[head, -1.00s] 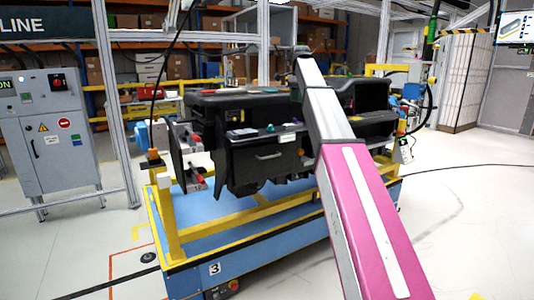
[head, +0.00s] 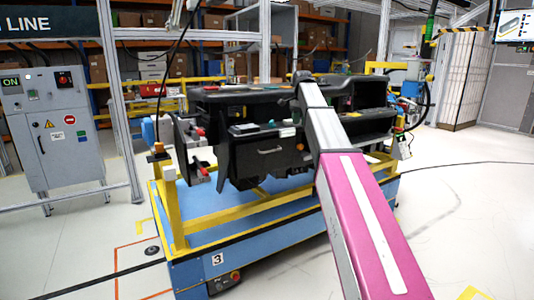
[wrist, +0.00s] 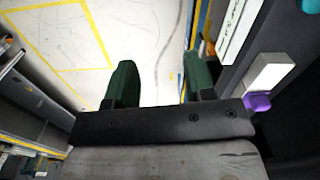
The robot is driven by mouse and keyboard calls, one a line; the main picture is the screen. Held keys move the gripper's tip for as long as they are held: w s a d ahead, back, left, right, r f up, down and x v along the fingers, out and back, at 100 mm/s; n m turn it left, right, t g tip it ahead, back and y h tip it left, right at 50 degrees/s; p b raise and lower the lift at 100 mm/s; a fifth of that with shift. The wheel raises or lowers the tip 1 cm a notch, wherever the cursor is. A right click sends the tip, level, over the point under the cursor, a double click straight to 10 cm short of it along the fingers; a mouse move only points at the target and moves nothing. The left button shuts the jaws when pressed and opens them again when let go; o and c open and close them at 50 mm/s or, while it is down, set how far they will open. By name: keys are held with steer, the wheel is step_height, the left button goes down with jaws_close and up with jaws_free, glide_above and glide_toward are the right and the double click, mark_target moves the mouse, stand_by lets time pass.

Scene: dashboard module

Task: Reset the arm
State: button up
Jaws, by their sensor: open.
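My gripper (wrist: 158,88) shows in the wrist view with its two dark green fingers apart and nothing between them. Pale floor with yellow lines shows beyond the fingers. In the head view my grey and magenta arm reaches up from the lower right toward the black dashboard module (head: 262,163); my gripper cannot be made out there. In the wrist view dark dashboard parts with a white block (wrist: 270,72) and a purple piece (wrist: 257,102) lie to the right of the fingers.
The dashboard sits on a blue cart (head: 270,255) with a yellow frame (head: 215,220). A grey control cabinet (head: 55,135) stands at the left. Shelves with boxes are behind. The floor (head: 470,200) at the right is mostly clear, with a dark cable across it.

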steer(key=s+d+f+n, duration=0.15)
steer(key=s+f, duration=0.25)
steer(key=f, duration=0.6)
steer(key=s+f+n, duration=0.2)
steer(key=s+f, duration=0.2)
steer(key=f, duration=0.5)
steer(key=s+d+f+n, duration=0.15)
steer(key=s+f, duration=0.35)
steer(key=f, duration=0.5)
steer(key=s+d+f+n, duration=0.1)
steer(key=s+f+n, duration=0.4)
steer(key=s+f, duration=1.3)
steer(key=shift+s+d+f, duration=0.2)
steer(key=shift+s+f, duration=0.2)
steer(key=shift+s, duration=0.4)
